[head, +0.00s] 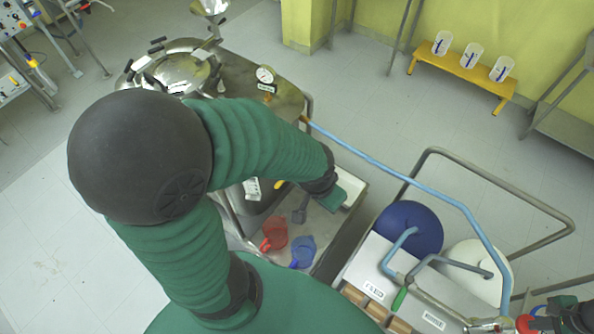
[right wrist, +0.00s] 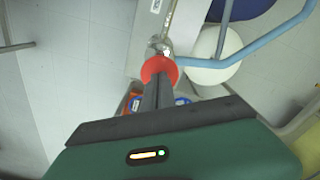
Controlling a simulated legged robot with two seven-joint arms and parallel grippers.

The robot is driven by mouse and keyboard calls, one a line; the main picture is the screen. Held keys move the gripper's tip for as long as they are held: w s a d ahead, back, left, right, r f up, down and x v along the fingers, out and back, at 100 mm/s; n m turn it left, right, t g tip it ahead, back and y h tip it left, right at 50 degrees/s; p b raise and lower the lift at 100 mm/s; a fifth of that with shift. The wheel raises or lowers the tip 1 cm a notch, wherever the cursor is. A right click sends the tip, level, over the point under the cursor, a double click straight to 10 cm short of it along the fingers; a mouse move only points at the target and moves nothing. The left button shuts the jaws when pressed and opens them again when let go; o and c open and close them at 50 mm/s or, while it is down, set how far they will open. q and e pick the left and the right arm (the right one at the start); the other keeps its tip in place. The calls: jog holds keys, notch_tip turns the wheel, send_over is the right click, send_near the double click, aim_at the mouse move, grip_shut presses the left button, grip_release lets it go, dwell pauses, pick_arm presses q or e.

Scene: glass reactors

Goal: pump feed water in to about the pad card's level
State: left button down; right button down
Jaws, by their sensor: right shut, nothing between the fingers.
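A red round knob (head: 525,323) on a metal fitting sits at the near right edge of the white-topped pump cart (head: 375,262). It also shows in the right wrist view (right wrist: 160,70). My right gripper (head: 545,314) is shut and empty, its fingertips at the red knob; I cannot tell whether they touch it. A light blue hose (head: 400,178) runs from the cart to the steel vessel stand (head: 236,73). I cannot make out the pad card or a water level.
A blue drum (head: 410,229) and a white drum (head: 476,271) stand on the cart, inside a grey rail (head: 500,188). A yellow bench (head: 462,72) holds clear containers.

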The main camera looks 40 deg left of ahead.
aim_at(522, 327)
jog(key=shift+s+a+f+b, duration=0.1)
jog(key=shift+f+b, duration=2)
jog(key=shift+f, duration=1.1)
jog(key=shift+r+p, duration=0.45)
notch_tip(522, 327, up, 8)
jog(key=p, duration=0.5)
jog(key=shift+f, duration=0.15)
notch_tip(522, 327, down, 8)
jog(key=b, duration=0.6)
jog(key=shift+f, duration=0.25)
notch_tip(522, 327, up, 9)
jog(key=p, duration=0.5)
jog(key=shift+p, duration=0.35)
jog(key=shift+f, duration=0.15)
